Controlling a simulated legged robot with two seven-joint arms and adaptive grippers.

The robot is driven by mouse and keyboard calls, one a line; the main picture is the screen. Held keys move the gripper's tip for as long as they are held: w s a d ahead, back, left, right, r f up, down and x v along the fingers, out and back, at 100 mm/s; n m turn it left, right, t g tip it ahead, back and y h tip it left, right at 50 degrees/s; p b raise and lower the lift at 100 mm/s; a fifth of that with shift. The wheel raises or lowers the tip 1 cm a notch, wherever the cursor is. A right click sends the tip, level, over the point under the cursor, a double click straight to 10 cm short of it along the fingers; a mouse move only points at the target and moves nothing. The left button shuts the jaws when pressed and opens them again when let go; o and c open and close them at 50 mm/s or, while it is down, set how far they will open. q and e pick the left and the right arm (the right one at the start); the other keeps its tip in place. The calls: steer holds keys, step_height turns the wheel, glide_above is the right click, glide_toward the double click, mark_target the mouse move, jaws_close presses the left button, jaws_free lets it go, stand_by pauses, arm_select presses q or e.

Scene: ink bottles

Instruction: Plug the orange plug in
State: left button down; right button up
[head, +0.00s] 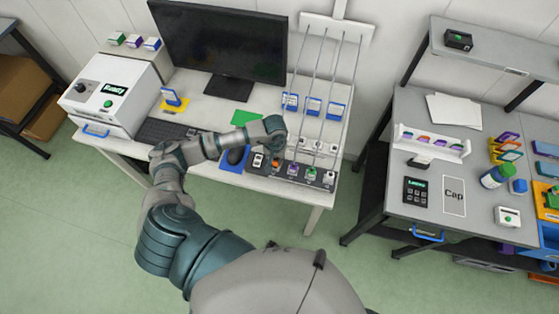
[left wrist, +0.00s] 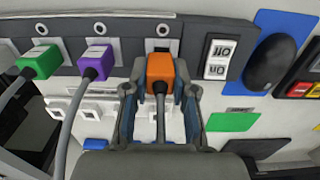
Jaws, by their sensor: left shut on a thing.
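The orange plug (left wrist: 161,70) sits between the two fingers of my left gripper (left wrist: 161,91), which is shut on it. Its grey cable runs back toward the gripper's palm. The plug's front end is at the edge of the dark power strip (left wrist: 134,53), at the position below a round hole. I cannot tell whether it is seated. In the head view, my left gripper (head: 276,146) is over the strip, and the orange plug (head: 277,161) shows just below it. My right gripper is not in view.
A purple plug (left wrist: 97,63) and a green plug (left wrist: 39,62) stand along the strip on one side. An on/off switch (left wrist: 219,58) is on the other side. A black mouse (head: 236,156) lies nearby on a blue pad. Thin poles rise behind the strip.

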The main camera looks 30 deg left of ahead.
arm_select(q)
steer(key=shift+a+f, duration=0.1)
steer(key=shift+a, duration=0.3)
steer(key=shift+d, duration=0.8)
steer(key=shift+a, duration=0.15)
steer(key=shift+a+f+b, duration=0.15)
steer(key=shift+a+b, duration=0.25)
steer(key=shift+a, duration=0.05)
steer(key=shift+a+f, duration=0.2)
steer(key=shift+a, duration=0.15)
steer(key=shift+d+b, duration=0.3)
steer(key=shift+b, duration=0.05)
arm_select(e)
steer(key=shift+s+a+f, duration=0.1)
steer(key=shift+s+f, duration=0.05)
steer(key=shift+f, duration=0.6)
arm_select(q)
steer(key=shift+a+f, duration=0.1)
steer(key=shift+a, duration=0.05)
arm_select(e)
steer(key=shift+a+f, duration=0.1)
